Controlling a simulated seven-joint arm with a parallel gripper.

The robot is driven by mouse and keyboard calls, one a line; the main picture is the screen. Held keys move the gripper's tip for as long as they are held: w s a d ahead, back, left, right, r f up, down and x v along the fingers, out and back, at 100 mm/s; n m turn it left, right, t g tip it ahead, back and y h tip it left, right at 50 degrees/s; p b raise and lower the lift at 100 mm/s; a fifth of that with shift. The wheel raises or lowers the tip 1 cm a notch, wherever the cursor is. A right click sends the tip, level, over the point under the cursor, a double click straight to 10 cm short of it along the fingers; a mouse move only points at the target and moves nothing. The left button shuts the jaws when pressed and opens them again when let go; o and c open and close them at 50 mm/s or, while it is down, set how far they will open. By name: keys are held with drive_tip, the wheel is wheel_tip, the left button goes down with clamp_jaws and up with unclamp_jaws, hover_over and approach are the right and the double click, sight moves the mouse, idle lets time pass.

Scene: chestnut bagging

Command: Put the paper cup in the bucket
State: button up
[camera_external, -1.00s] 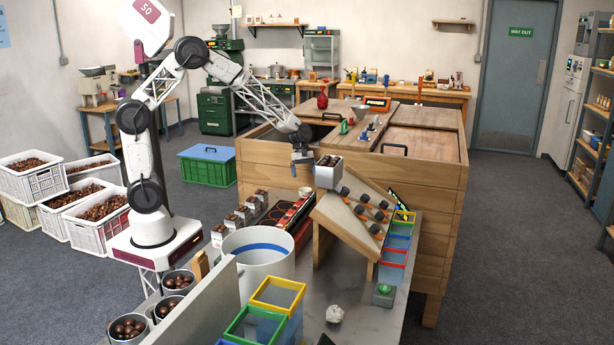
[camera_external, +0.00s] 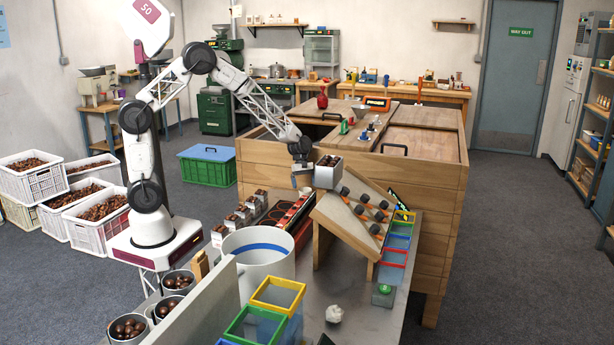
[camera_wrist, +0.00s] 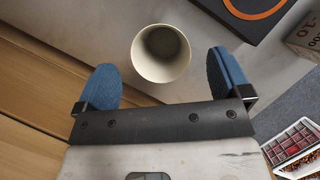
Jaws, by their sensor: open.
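The paper cup (camera_wrist: 160,54) is pale and empty, seen from above into its open mouth on a grey surface in the wrist view. My gripper (camera_wrist: 161,68) is open, with one blue finger pad to the left of the cup and one to the right, both apart from it. In the external view my gripper (camera_external: 301,180) hangs low near the left of the tilted wooden board; the cup there is too small to make out clearly. The white bucket (camera_external: 258,275) with a blue band inside stands nearer the camera, to the left of my gripper.
Several small filled cartons (camera_external: 232,222) line the left edge. Yellow (camera_external: 277,294) and green frames stand in front of the bucket. A crumpled paper (camera_external: 334,314) lies at the front.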

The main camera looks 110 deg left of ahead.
drive_tip(key=shift+f, duration=0.6)
drive_tip(key=shift+x, duration=2.45)
drive_tip(key=shift+c, duration=0.3)
drive_tip(key=c, duration=1)
wheel_tip(320, 180, up, 18)
